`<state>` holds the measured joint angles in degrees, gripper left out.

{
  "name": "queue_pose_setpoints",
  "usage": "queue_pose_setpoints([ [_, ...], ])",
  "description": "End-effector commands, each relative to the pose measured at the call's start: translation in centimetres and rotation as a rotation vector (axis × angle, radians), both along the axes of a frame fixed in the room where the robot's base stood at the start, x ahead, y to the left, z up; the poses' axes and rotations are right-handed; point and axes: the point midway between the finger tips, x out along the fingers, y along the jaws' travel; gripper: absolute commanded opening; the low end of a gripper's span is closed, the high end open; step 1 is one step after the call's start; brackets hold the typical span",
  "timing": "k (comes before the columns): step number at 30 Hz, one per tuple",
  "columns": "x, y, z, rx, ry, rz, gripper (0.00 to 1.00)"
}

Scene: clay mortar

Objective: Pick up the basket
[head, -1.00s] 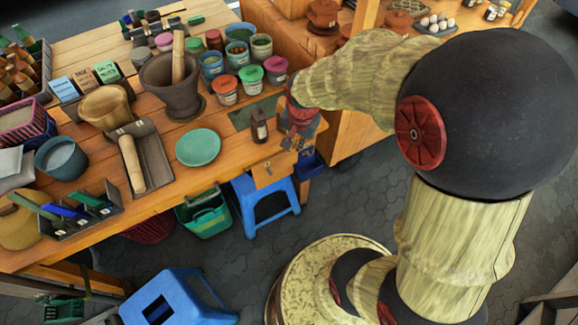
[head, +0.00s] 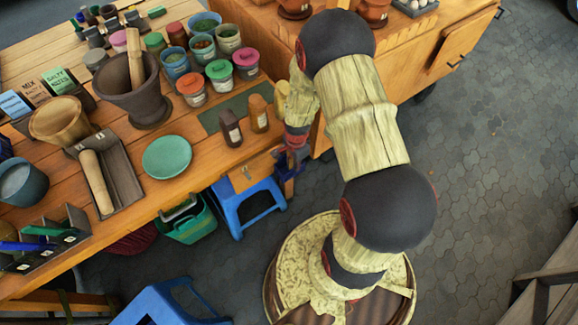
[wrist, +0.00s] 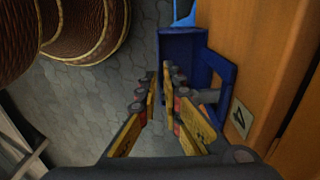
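A green basket (head: 188,220) stands on the floor under the front edge of the table, left of the blue stool; it is partly hidden by the table. A dark red basket (head: 133,241) shows only in part further left under the table. My gripper (wrist: 160,80) is open and empty in the wrist view, pointing down beside the table's wooden side. A blue box with a handle-like frame (wrist: 183,58) lies just beyond the fingertips; no contact is clear. In the head view my gripper (head: 287,172) is small and partly hidden, right of the green basket.
A blue stool (head: 247,204) stands between the green basket and my gripper. Another blue stool (head: 168,303) is at the front. The wooden table (head: 215,160) carries jars, a mortar and a green plate (head: 167,156). Paved floor (head: 480,170) is open on the right.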

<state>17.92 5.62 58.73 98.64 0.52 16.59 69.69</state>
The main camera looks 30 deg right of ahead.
Motion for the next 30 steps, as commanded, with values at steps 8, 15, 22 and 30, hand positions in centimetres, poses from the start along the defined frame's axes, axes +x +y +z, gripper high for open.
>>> queue_pose_setpoints([
  [8,-0.1,0.3,-3.7,0.001,0.002,0.001,0.08],
  [15,-0.1,0.3,-3.5,0.000,0.000,0.001,0.05],
  [22,-0.1,0.3,-3.5,0.000,0.000,0.001,0.00],
  [30,-0.1,0.3,-3.5,0.000,0.000,0.001,0.00],
])
